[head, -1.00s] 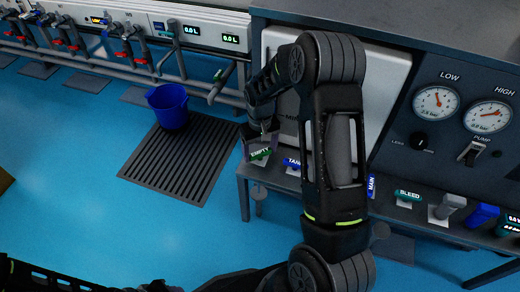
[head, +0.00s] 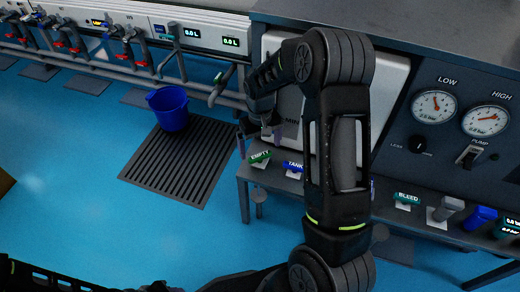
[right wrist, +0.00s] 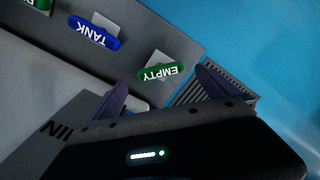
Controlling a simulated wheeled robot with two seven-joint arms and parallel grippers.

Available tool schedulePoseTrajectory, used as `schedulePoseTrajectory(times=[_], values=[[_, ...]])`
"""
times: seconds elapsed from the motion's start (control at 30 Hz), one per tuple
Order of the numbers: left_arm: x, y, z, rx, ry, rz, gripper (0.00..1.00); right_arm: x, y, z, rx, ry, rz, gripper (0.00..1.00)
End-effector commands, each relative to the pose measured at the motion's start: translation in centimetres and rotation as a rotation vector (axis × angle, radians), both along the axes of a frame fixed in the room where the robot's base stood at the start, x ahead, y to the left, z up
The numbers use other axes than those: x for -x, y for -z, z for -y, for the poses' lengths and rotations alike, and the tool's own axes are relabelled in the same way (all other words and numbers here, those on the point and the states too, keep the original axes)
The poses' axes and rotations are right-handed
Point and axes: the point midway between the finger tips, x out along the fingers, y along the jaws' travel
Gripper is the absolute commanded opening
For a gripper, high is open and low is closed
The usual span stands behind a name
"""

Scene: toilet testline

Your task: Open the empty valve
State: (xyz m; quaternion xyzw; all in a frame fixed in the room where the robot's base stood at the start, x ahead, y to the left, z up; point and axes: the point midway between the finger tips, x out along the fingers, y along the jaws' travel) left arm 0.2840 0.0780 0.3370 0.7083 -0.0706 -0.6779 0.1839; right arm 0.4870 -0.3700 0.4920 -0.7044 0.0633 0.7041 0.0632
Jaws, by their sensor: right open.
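The empty valve (head: 259,158) has a green handle labelled EMPTY and sits on the low grey ledge at the left end of the panel. It also shows in the right wrist view (right wrist: 158,72), upside down, with a pale plate behind it. My right gripper (head: 259,139) is open and empty, just above and behind the handle in the head view. In the right wrist view its two dark fingers (right wrist: 160,92) stand apart, with the handle framed between and beyond them. I see no contact. My left gripper does not show; only part of my left arm is at the bottom left.
The blue TANK handle (head: 293,167) is right beside the empty valve. The green BLEED handle (head: 407,198) is farther right; my right arm covers the ledge between. A blue bucket (head: 168,108) stands on the floor grate (head: 178,165). Open blue floor lies in front.

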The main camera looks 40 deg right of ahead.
Motion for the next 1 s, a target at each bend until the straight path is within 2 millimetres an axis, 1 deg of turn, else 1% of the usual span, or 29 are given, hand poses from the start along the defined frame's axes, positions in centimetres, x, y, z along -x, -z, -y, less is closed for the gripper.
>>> schedulePoseTrajectory(times=[0.03,0.1,0.2,0.27,1.0], values=[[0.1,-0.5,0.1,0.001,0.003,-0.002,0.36,-0.1,-1.3,0.0,0.001,0.000,0.003,0.98],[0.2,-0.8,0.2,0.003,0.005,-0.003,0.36,-0.1,-2.4,0.0,0.000,-0.001,0.002,0.98],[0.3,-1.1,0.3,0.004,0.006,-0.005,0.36,-0.1,-3.5,0.0,0.000,-0.001,0.002,0.98],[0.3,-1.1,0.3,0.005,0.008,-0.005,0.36,0.0,-3.9,0.0,0.000,0.000,0.000,0.98],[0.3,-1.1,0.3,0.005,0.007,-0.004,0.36,0.0,-4.0,0.0,0.000,0.000,-0.001,0.98]])
